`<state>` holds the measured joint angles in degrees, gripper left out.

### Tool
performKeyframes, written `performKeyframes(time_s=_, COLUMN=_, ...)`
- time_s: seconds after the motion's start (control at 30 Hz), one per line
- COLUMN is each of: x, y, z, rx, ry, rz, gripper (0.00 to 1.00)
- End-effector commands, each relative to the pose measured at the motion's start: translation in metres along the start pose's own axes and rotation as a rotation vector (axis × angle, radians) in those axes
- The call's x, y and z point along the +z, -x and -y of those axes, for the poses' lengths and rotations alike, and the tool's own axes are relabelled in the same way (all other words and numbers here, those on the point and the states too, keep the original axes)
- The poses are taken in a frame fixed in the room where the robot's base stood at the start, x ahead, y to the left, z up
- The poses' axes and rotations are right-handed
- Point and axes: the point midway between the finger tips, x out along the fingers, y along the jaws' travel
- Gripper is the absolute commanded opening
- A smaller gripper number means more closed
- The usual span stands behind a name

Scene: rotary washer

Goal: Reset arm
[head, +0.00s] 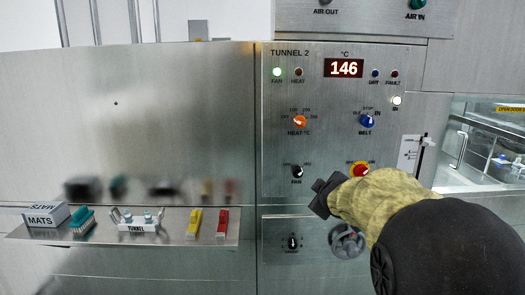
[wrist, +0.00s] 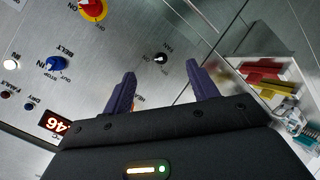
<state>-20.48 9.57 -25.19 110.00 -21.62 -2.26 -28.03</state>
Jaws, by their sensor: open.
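My gripper (head: 326,194) is in front of the lower part of the steel TUNNEL 2 panel (head: 340,142), left of the red and yellow knob (head: 359,169). In the wrist view my gripper (wrist: 161,72) shows two dark purple fingers spread apart with nothing between them. The black FAN knob (wrist: 161,58) appears between the fingertips in that view; I cannot tell how far away it is. In the head view the FAN knob (head: 297,171) is left of my gripper. My arm comes in from the lower right and hides part of the panel.
The panel also carries an orange HEAT knob (head: 300,121), a blue BELT knob (head: 367,121) and a display (head: 344,68) reading 146. A steel shelf (head: 105,241) at left holds a MATS box (head: 45,216), brush (head: 82,221), yellow block (head: 194,223) and red block (head: 222,222).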

Motion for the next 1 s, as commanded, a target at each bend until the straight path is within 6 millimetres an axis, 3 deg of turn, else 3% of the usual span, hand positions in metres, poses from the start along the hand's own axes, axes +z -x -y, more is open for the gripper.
performKeyframes(time_s=0.03, x=0.023, y=0.005, z=0.023, rx=-0.056, ry=-0.084, rz=0.057, gripper=0.59)
performKeyframes(time_s=0.1, x=0.05, y=0.014, z=0.056, rx=-0.129, ry=-0.196, rz=0.134, gripper=0.59)
performKeyframes(time_s=0.3, x=0.116, y=0.058, z=0.146, rx=-0.302, ry=-0.476, rz=0.375, gripper=0.59)
performKeyframes(time_s=0.4, x=0.14, y=0.082, z=0.182, rx=-0.359, ry=-0.578, rz=0.483, gripper=0.59)
performKeyframes(time_s=0.6, x=0.173, y=0.128, z=0.235, rx=-0.433, ry=-0.723, rz=0.665, gripper=0.59)
performKeyframes(time_s=0.77, x=0.191, y=0.162, z=0.263, rx=-0.467, ry=-0.808, rz=0.791, gripper=0.59)
performKeyframes(time_s=1.0, x=0.167, y=0.176, z=0.231, rx=-0.464, ry=-0.8, rz=0.777, gripper=0.59)
